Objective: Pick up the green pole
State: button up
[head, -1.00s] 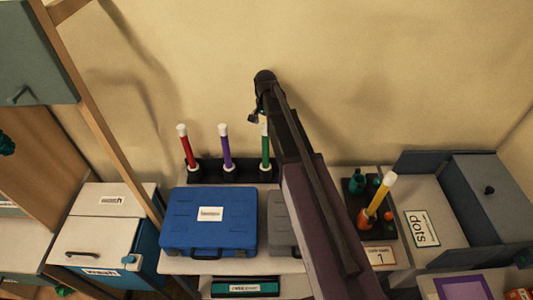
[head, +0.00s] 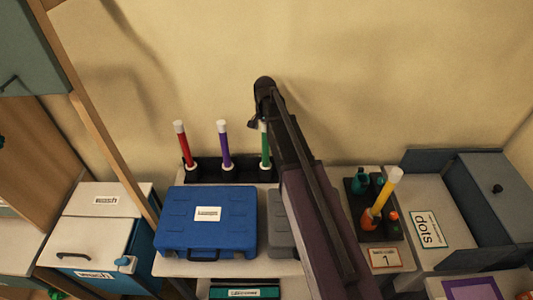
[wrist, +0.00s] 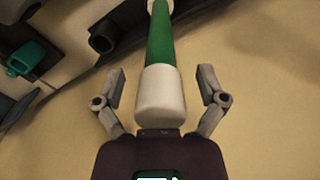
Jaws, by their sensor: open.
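The green pole (head: 265,147) stands upright in a black rack (head: 242,174) in the head view, partly hidden by my arm. In the wrist view the green pole (wrist: 160,40) runs away from the camera, with its white end cap (wrist: 160,92) nearest. My gripper (wrist: 161,80) is open, one finger on each side of the white cap, with a gap visible on both sides. In the head view my gripper (head: 258,118) is at the pole's top, mostly hidden by my own arm.
A red pole (head: 184,147) and a purple pole (head: 225,147) stand in the same rack to the left. A blue case (head: 207,235) and a grey case (head: 281,237) lie in front. A yellow pole (head: 381,200) stands at right. The wall is behind.

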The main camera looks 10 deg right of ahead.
dwell(0.5)
grip_shut()
